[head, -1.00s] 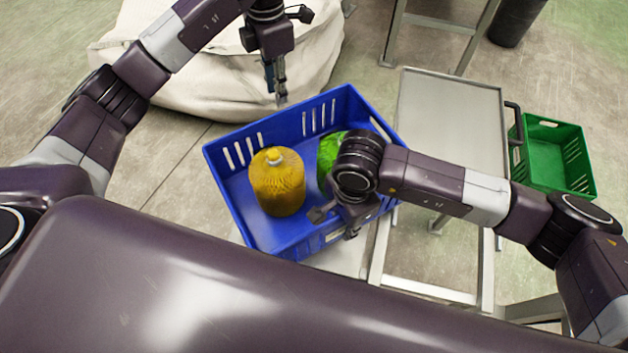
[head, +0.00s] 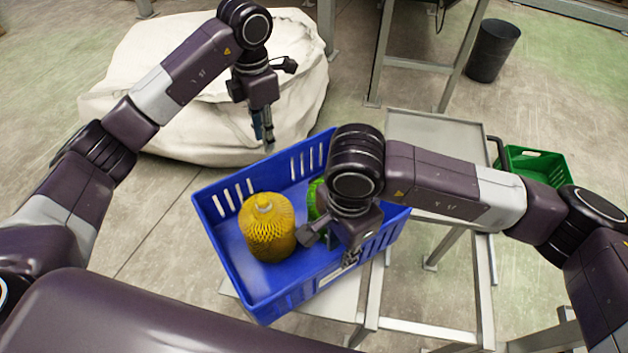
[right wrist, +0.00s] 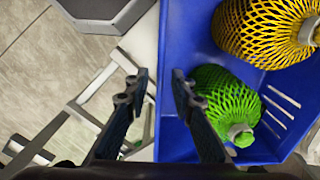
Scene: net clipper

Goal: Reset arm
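My left gripper (head: 264,142) hangs fingers down beyond the back left of the blue crate (head: 221,242), in front of the white sack. It holds nothing visible; its finger gap is seen too edge-on to judge. My right gripper (head: 350,258) is above the crate's front right side. In the right wrist view my right gripper (right wrist: 158,78) has its fingers apart with nothing between them, over the crate wall. A yellow netted bundle (head: 268,228) stands in the crate. A green netted bundle (head: 316,200) is mostly behind my right arm; the right wrist view shows it whole (right wrist: 225,100).
A large white sack (head: 150,75) lies behind the crate. A grey metal cart (head: 430,125) stands to the right, with a green crate (head: 535,165) beyond it. A dark bin (head: 493,52) stands at the back. Open floor lies left of the crate.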

